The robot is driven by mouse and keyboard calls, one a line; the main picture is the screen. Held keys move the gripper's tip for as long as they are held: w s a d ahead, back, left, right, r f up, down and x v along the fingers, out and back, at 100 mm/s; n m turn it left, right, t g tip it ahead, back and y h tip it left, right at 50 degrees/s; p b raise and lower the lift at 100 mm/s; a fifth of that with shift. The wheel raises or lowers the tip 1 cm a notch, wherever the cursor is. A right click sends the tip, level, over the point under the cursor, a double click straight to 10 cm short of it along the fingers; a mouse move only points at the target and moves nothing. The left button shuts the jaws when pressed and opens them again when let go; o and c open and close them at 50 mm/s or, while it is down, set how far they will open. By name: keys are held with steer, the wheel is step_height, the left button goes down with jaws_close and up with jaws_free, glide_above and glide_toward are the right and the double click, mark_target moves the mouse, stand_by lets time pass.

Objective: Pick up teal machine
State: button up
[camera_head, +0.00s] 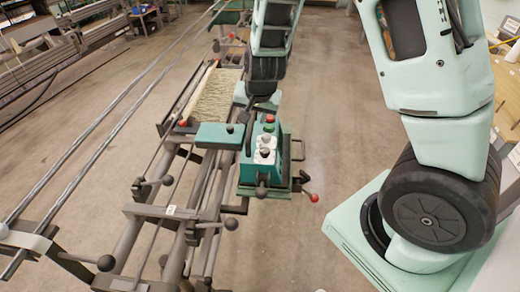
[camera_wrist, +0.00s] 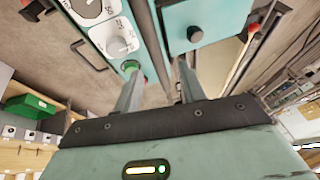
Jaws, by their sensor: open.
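The teal machine (camera_head: 262,165) stands on the frame in the middle of the head view, with white dials, red and green buttons on its top. Its teal dial panel (camera_wrist: 90,25) and green button fill the upper left of the wrist view. My gripper (camera_wrist: 158,82) is open, its two metal fingers reaching toward the machine. A grey bar shows beyond and between the fingers; I cannot tell whether they touch it. In the head view my arm comes down from the top just behind the machine, and the fingertips are not clear there.
A flat teal box (camera_head: 218,136) with a black knob adjoins the machine's left side. A red-tipped lever (camera_head: 308,192) sticks out at the right. Long metal rails (camera_head: 110,110) run along the left, near a woven mat (camera_head: 217,95). Floor on the right is clear up to my body.

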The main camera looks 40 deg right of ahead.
mark_target(252, 121)
steer(key=x, duration=0.5)
steer(key=shift+s, duration=0.1)
jaws_close()
stand_by(0.3)
steer(key=shift+r+p, duration=0.1)
steer(key=shift+p, duration=0.2)
stand_by(0.7)
